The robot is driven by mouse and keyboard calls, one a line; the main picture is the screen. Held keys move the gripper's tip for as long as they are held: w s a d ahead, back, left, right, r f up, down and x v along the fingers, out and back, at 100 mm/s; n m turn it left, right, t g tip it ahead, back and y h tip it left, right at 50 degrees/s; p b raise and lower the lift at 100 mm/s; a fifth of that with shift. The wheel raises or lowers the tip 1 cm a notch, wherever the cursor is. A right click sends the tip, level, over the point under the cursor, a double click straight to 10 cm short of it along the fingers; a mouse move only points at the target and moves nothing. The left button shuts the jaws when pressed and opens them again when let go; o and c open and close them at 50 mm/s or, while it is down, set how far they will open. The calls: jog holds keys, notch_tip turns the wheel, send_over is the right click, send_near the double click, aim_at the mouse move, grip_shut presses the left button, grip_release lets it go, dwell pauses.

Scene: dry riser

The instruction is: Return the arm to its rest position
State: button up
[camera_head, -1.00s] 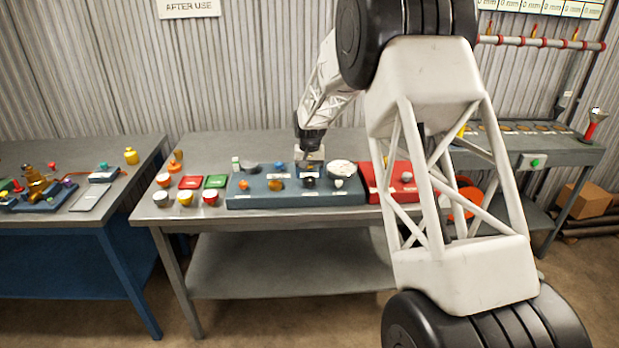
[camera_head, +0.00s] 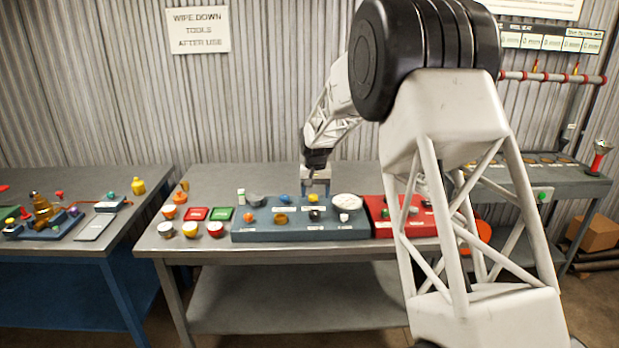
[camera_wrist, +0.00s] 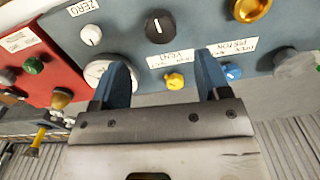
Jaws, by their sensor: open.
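My gripper (camera_head: 316,186) hangs over the back part of the blue-grey control panel (camera_head: 248,233) on the middle bench. In the wrist view my gripper (camera_wrist: 166,75) shows two blue fingers spread apart with nothing held between them. A yellow knob (camera_wrist: 175,81) lies in view between the fingertips, and a black dial (camera_wrist: 159,27) is beyond it. A white round gauge (camera_wrist: 97,72) is partly hidden behind the left finger. A blue knob (camera_wrist: 232,72) is beside the right finger. I cannot tell whether the fingers touch the panel.
A red panel (camera_head: 378,231) adjoins the blue-grey one on the right. Several small pots and red and green blocks (camera_head: 195,214) stand to its left. Another bench (camera_head: 60,258) with parts is at far left. The space above the bench's back left is clear.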

jog(key=s+d+r, duration=0.3)
jog(key=s+r, duration=0.2)
jog(key=s, duration=0.5)
jog(key=s+d+r+t, duration=0.1)
jog(key=s+d+r, duration=0.1)
jog(key=s+r, duration=0.5)
jog(key=s+d+r, duration=0.3)
jog(key=s+r, duration=0.1)
jog(key=s, duration=0.8)
jog(key=s+d+f, duration=0.2)
jog(key=s, duration=1.3)
jog(key=s+d+f+t, duration=0.1)
jog(key=s+d+f, duration=0.1)
jog(key=s, duration=1.4)
jog(key=shift+s+d+n+t, duration=0.15)
jog(key=shift+s+n+t, duration=0.05)
jog(key=shift+n+t, duration=0.1)
